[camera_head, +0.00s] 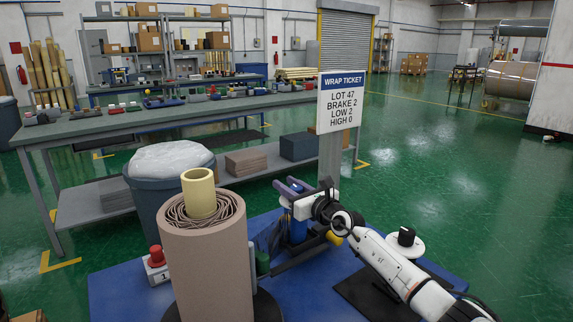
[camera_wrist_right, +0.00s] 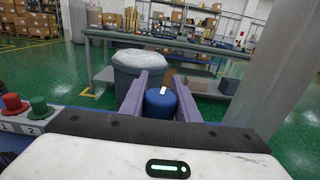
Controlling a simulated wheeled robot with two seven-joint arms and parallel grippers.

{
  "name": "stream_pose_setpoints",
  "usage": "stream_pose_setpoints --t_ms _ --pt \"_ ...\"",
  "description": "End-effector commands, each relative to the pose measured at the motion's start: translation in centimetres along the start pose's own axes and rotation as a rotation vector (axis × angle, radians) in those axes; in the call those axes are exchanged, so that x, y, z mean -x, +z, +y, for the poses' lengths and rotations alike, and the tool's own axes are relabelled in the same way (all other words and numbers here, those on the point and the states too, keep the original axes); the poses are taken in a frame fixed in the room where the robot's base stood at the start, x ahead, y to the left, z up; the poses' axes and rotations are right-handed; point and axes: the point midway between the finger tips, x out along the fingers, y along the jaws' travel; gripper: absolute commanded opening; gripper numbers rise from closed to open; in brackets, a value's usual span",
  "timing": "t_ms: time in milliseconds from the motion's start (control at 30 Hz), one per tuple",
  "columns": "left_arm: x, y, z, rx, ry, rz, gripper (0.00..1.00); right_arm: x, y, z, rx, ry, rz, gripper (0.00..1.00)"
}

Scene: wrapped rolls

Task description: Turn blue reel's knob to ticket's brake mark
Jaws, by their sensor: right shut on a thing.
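The wrap ticket (camera_head: 343,102) is a white sign with a blue header on a grey post and reads LOT 47, BRAKE 2, LOW 2, HIGH 0. My right gripper (camera_head: 288,190) is left of the post, its purple fingers pointing away from its arm. In the right wrist view, the fingers are shut on the blue knob (camera_wrist_right: 161,104), one on each side. The knob has a white pointer mark on its top. A blue upright part (camera_head: 297,230) shows below the gripper in the head view. Any dial marks around the knob are hidden. My left gripper is not in view.
A large brown wrapped roll (camera_head: 205,270) stands in front on the left. A grey bin (camera_head: 150,205) and a long workbench (camera_head: 110,122) stand behind. Green floor is open at right.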

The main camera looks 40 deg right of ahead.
Motion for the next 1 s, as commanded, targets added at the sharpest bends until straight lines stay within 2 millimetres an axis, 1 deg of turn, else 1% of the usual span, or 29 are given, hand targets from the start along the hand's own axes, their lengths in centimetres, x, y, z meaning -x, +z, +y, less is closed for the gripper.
stream_pose_setpoints --t_ms 33,367,500,733,1000 --pt "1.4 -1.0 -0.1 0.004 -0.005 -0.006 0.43 0.0 0.9 0.1 -0.009 -0.017 0.003 0.06" --pt "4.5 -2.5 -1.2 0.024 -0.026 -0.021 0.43 0.0 0.6 -0.4 -0.006 -0.137 0.002 0.06" --pt "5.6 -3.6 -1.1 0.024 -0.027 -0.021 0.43 0.1 0.4 -0.7 -0.008 -0.194 0.002 0.06" --pt "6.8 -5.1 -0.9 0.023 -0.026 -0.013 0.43 0.1 0.1 -1.1 -0.011 -0.310 0.001 0.06" --pt "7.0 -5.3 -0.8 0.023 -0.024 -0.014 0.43 0.4 -0.1 -1.8 -0.006 -0.468 0.001 0.06"
